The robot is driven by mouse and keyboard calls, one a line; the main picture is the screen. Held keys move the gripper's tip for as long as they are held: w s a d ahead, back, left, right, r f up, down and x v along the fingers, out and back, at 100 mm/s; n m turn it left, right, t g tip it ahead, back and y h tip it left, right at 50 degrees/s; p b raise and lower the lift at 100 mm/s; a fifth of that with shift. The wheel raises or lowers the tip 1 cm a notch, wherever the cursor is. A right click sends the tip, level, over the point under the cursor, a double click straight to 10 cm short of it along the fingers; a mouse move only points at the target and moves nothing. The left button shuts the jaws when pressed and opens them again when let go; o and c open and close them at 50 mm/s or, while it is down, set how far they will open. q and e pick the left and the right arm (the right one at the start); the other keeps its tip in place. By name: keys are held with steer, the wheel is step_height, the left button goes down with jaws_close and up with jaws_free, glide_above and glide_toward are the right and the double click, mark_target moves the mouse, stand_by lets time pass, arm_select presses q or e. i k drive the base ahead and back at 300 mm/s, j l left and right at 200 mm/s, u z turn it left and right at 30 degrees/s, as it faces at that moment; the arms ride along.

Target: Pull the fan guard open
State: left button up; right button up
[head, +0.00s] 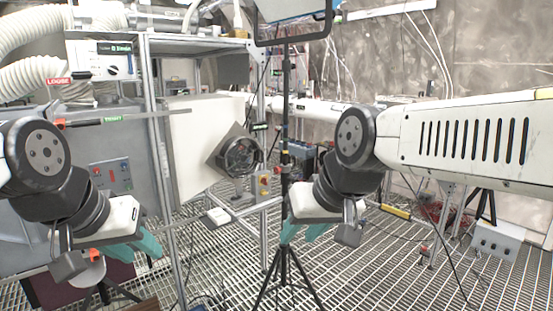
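A round dark fan (240,156) stands right of the middle of a pale upright panel in the head view, on a small grey base. A tilted grey square plate (219,143) sits against its left side. I cannot tell clearly which part is the hinged guard. My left gripper (138,248), with teal fingers, points down at the lower left, well apart from the fan. My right gripper (304,233), also teal-fingered, points down to the lower right of the fan and does not touch it. Both appear open and empty, with the fingertips small in view.
A black tripod stand (284,260) rises between the fan and my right gripper. A metal frame (157,120) and pale panel (190,160) stand left. Grated floor (370,285) is fairly clear at the lower right.

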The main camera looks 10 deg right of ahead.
mark_target(246, 159)
steer(key=z, duration=0.2)
steer(key=i+l+u, duration=0.2)
steer(key=i+l, duration=0.65)
steer(key=i+l+u, duration=0.1)
steer(key=i+l, duration=0.35)
steer(key=i, duration=0.15)
steer(key=i+l, duration=0.5)
steer(key=i+j, duration=0.3)
steer(key=k+j+u, duration=0.05)
